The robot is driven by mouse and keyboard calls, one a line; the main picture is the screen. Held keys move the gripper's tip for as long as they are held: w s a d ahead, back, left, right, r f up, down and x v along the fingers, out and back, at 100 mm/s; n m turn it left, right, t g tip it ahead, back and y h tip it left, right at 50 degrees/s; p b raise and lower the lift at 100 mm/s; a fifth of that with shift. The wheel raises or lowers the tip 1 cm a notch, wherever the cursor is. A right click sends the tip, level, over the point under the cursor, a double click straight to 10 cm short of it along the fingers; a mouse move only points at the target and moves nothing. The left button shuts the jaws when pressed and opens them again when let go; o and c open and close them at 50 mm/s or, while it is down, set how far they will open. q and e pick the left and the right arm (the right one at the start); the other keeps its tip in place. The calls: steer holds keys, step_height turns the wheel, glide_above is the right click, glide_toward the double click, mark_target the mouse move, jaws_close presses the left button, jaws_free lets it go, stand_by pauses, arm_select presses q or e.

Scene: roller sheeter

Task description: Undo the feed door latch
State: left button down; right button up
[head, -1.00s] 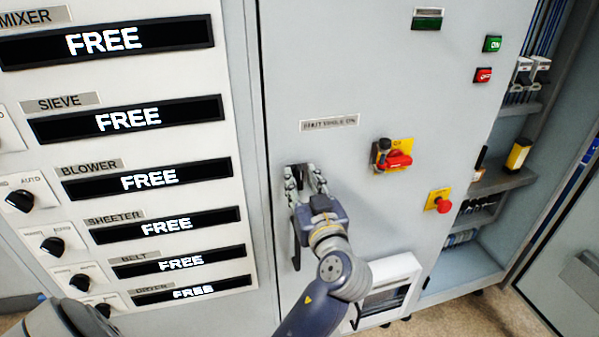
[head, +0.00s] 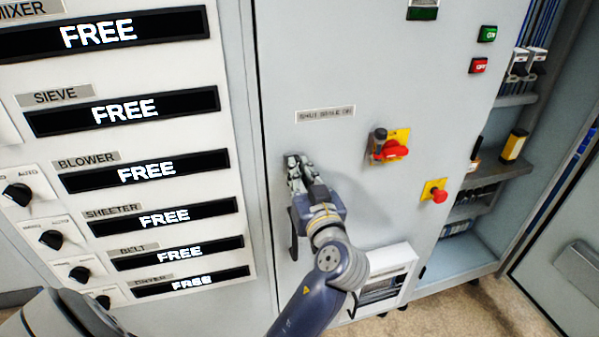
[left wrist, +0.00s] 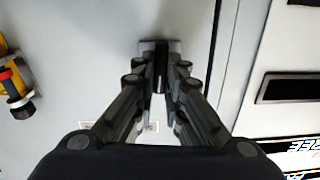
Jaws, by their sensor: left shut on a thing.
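A dark latch handle (head: 293,247) sits upright on the grey cabinet door, near the door's left edge. Its lower end shows below my left gripper (head: 297,163) in the head view, and its upper part is hidden by the fingers. My left gripper is shut on the handle. In the left wrist view, the black handle (left wrist: 160,68) stands between the two fingers of my left gripper (left wrist: 160,85), in front of a pale metal plate. My right gripper is in neither view.
A red rotary switch on a yellow plate (head: 389,146) and a red emergency button (head: 439,195) are right of my gripper. A panel of black displays (head: 148,173) and knobs is on the left. An open cabinet bay with shelves (head: 490,180) is at the right.

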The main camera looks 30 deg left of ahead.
arm_select(q)
steer(key=shift+w+d+f+m+p, duration=0.1)
steer(key=shift+m+p, duration=1.25)
steer(key=shift+m, duration=1.45)
steer(key=shift+f+m+p, duration=0.1)
steer(key=shift+m+p, duration=1.25)
steer(key=shift+m, duration=1.45)
steer(key=shift+w+d+f+m+p, duration=0.1)
steer(key=shift+m+p, duration=1.25)
steer(key=shift+m, duration=1.45)
steer(key=shift+a, duration=0.1)
steer(key=c, duration=1.7)
jaws_free()
steer(key=shift+o, duration=0.2)
